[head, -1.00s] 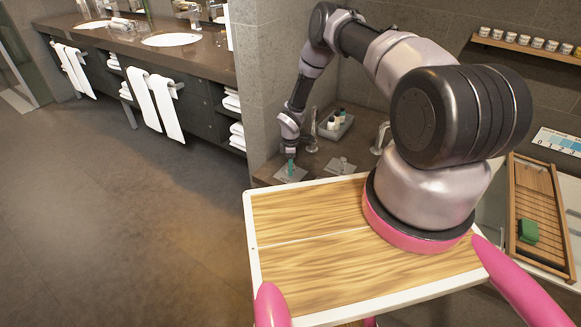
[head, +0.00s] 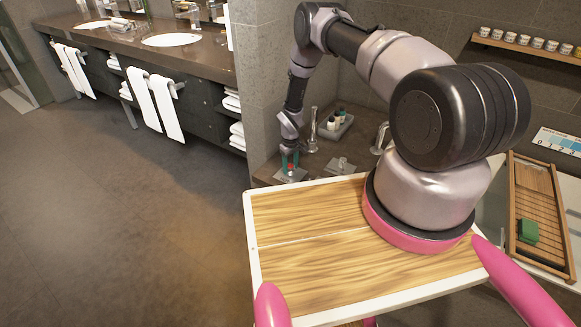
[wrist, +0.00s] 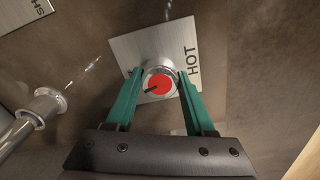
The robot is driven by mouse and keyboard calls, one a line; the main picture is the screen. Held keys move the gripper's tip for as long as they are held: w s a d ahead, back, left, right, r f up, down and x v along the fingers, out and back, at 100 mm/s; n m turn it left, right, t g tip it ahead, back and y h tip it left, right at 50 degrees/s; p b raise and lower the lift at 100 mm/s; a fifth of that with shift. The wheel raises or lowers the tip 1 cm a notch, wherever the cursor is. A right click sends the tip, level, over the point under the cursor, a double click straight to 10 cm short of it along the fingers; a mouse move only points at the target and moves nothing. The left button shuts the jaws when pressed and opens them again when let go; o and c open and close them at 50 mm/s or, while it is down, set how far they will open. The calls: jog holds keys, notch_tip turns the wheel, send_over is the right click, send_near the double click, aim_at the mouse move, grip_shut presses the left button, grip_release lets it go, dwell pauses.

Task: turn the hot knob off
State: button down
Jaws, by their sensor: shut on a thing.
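The hot knob (wrist: 158,84) is round with a red top and a dark pointer mark, on a metal plate (wrist: 150,45) lettered HOT. In the wrist view the pointer lies toward the lower left of the knob. My gripper (wrist: 156,78) has its two green fingers on either side of the knob, shut on it. In the head view my gripper (head: 289,162) reaches down to the counter, and the knob's red top (head: 291,167) shows between the fingers.
A metal spout (wrist: 42,105) stands left of the plate in the wrist view. A second plate (wrist: 22,10) is at the upper left. In the head view a tray of small bottles (head: 336,124) and another metal plate (head: 341,165) are near my gripper.

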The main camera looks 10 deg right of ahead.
aim_at(291, 166)
jog(key=shift+m, duration=1.2)
jog(key=shift+c, duration=1.3)
grip_release()
jog(key=shift+r, duration=0.1)
notch_tip(291, 166, up, 11)
jog(key=shift+f, duration=0.2)
